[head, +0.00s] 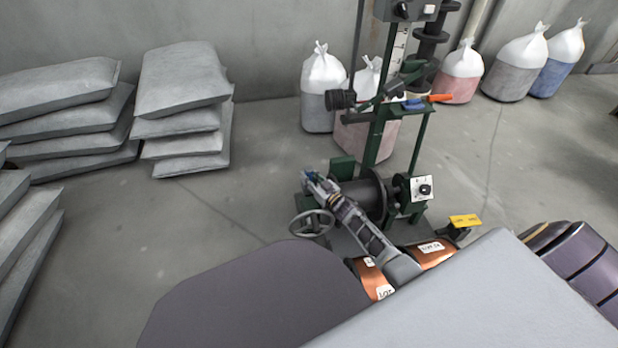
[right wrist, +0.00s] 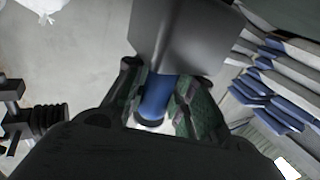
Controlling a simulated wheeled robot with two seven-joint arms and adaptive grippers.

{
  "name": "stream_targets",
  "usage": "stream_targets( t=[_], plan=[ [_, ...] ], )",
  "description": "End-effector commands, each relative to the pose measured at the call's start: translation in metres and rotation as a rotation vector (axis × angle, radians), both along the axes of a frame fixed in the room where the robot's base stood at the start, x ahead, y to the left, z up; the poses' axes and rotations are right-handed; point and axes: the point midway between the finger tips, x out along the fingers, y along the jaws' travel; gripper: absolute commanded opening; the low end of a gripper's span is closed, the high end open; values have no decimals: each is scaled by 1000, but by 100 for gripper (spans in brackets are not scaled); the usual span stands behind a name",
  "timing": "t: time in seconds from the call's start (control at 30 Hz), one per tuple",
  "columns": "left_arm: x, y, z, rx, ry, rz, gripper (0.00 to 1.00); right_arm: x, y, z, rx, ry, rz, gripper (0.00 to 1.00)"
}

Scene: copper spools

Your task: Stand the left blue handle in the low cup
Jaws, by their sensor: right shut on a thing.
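My right gripper (head: 312,182) is in front of the green winding machine, above its handwheel. In the right wrist view the right gripper (right wrist: 160,108) is shut, with its dark green textured pads on both sides of a blue handle (right wrist: 156,96). A dark grey block (right wrist: 182,38) is at one end of this handle; I cannot tell what it is or whether it is joined to it. Another blue piece (head: 413,104) lies on the machine's upper shelf beside an orange one. I cannot make out the low cup. My left gripper is not in view.
The machine has a handwheel (head: 311,223), a dark drum (head: 366,196) and a tall green post (head: 378,140). Copper spools (head: 430,254) stand in front of it. Grey sacks (head: 180,110) are stacked at the left; white-topped bags (head: 322,92) line the wall. Open floor lies left of the machine.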

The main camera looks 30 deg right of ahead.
Motion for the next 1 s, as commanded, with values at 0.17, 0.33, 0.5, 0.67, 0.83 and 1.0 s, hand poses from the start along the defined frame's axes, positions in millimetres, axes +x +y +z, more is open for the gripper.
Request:
stream_targets(
  t=[0.17,0.33,0.5,0.67,0.83,1.0],
  plan=[
    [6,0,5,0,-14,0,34,0,0,1,0,-1,0,44],
    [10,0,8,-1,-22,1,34,0,0,0,0,-1,0,50],
    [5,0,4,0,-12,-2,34,0,0,0,0,1,0,50],
    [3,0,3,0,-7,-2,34,-2,-1,0,0,1,0,50],
    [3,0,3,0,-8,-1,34,-8,-2,-1,-1,0,0,50],
    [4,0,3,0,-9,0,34,-20,-4,-1,-1,1,0,50]
  ],
)
